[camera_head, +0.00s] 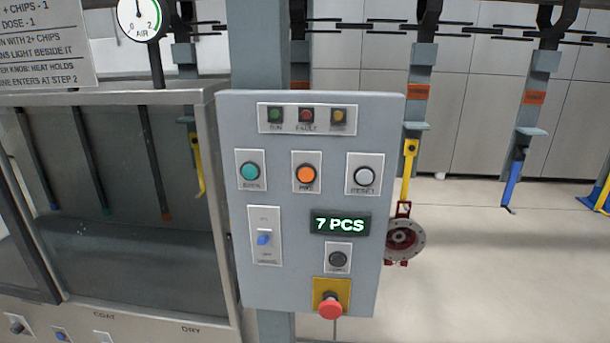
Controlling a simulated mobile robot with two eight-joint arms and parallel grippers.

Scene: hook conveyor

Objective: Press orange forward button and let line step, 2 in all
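A grey control panel (233,200) stands in the middle of the head view. The orange button (306,174) is the middle one of three round buttons in its upper half. The teal button (250,171) is to its left and the white reset button (364,177) to its right. A lit green display (340,224) below reads 7 PCS. The conveyor line (380,30) is a dark chain at the top with hangers coming down. A red part with a grey round flange (405,239) hangs from a yellow hook (407,170) just right of the panel. Neither gripper is in view.
A red emergency stop (330,307) on a yellow plate sits low on the panel, under a small dark button (338,259). A blue switch (264,238) is at left. A glass-fronted cabinet (110,98) fills the left side. A blue hook (512,180) hangs at right over open floor.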

